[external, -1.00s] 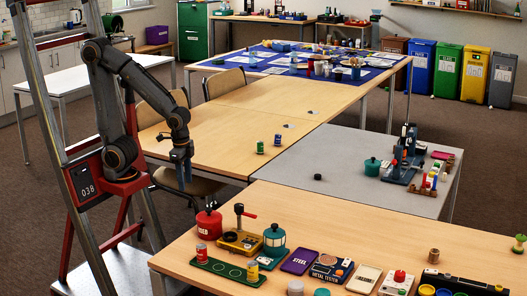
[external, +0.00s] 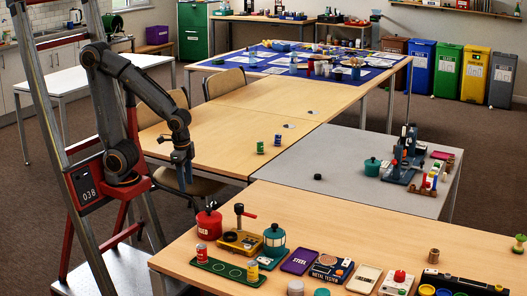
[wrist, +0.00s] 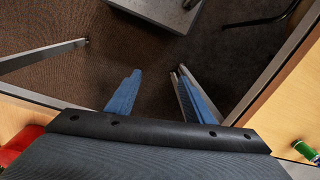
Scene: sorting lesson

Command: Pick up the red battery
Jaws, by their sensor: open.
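The red battery (external: 202,229) is a small upright cylinder with a pale band. It stands at the far left end of a green tray (external: 236,275) with round marked places, on the near wooden table, in the external view. My gripper (external: 186,182) hangs fingers down, left of the near table's edge and apart from the red battery. In the wrist view my gripper (wrist: 159,72) shows two blue fingers spread apart with only floor between them. The red battery cannot be made out in the wrist view.
A red pot (external: 208,222) stands right behind the red battery. A yellow device with a lever (external: 240,240) and a teal pot (external: 274,240) stand to the right. Green (external: 260,147) and blue (external: 277,139) batteries stand on the farther wooden table. A chair (external: 190,183) is near my gripper.

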